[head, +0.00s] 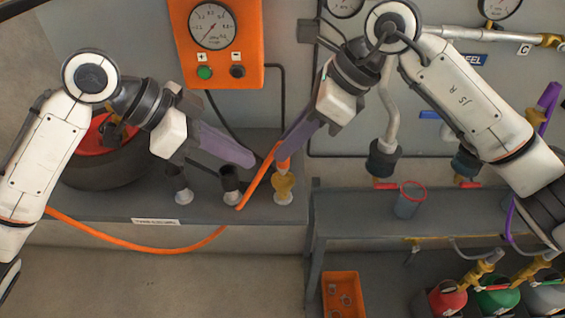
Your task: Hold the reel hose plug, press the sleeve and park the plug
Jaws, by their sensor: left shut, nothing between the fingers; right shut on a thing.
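The orange reel hose (135,244) loops in front of the bench and rises to an orange end (282,152), likely the plug, at my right gripper's fingertips. My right gripper (284,150) is shut on this end, just above a brass-coloured fitting (284,187) on a white base. Whether the plug sits in the fitting or just above it, I cannot tell. The sleeve cannot be made out clearly. My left gripper (249,160) is shut and empty, left of the hose end and above a dark upright holder (230,180). Another dark holder (179,184) stands farther left.
An orange gauge panel (217,75) with green and black buttons is on the wall behind. A dark round reel (98,165) is behind my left arm. At right are a red-rimmed cup (408,202), pipes, an orange bin (343,295) and gas bottles (447,298).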

